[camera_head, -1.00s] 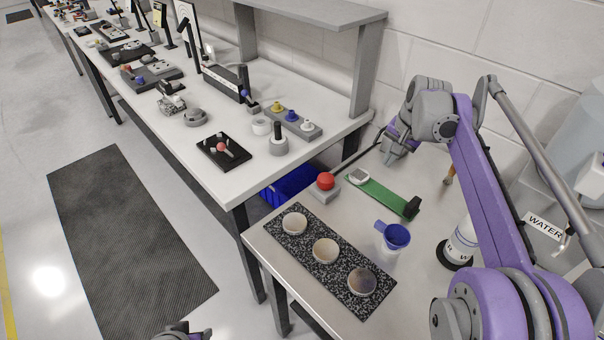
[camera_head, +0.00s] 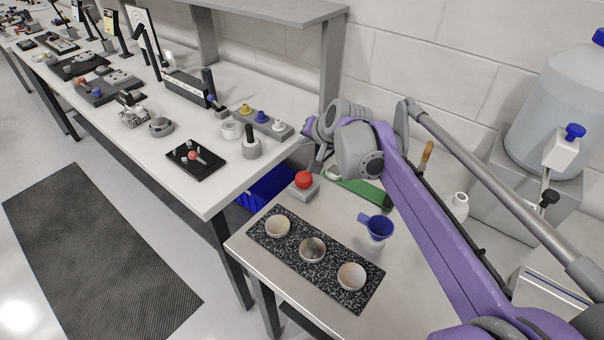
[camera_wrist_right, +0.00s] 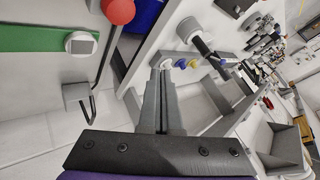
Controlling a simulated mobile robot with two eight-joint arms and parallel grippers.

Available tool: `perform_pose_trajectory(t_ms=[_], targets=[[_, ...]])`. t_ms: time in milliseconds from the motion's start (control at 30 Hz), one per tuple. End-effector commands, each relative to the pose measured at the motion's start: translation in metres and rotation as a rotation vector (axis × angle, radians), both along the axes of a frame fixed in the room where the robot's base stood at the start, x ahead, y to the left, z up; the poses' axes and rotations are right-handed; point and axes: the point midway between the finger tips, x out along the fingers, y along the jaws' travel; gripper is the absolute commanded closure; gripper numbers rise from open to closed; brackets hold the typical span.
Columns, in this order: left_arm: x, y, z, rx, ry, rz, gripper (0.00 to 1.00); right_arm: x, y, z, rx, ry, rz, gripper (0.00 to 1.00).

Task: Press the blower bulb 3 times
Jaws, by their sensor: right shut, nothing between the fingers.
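A round red bulb (camera_head: 304,180) sits on a small grey block near the back left of the near steel table. It is the only thing here that looks like the blower bulb. It also shows at the top edge of the right wrist view (camera_wrist_right: 118,10), partly cut off. My right gripper (camera_wrist_right: 162,70) is shut and empty, its grey fingers together. In the head view my right gripper (camera_head: 317,160) is just behind the bulb, partly hidden by its own wrist; I cannot see contact. My left gripper is out of view.
A blue bin (camera_head: 268,188) sits left of the table. The table's front right is clear.

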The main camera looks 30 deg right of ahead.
Motion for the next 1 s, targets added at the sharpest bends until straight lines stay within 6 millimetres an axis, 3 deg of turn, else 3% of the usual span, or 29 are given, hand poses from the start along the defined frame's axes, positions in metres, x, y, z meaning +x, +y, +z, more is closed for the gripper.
perform_pose_trajectory(t_ms=[267,600,800,1000], targets=[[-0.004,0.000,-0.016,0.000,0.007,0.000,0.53,0.000,0.000,-0.020,0.000,0.003,0.000,1.00],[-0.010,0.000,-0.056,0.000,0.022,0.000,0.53,0.000,0.000,-0.067,0.001,0.002,0.001,1.00],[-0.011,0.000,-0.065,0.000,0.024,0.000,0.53,0.000,0.000,-0.085,0.001,0.001,0.001,1.00],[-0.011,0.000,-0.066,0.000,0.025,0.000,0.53,0.000,0.000,-0.088,0.001,0.001,0.001,1.00]])
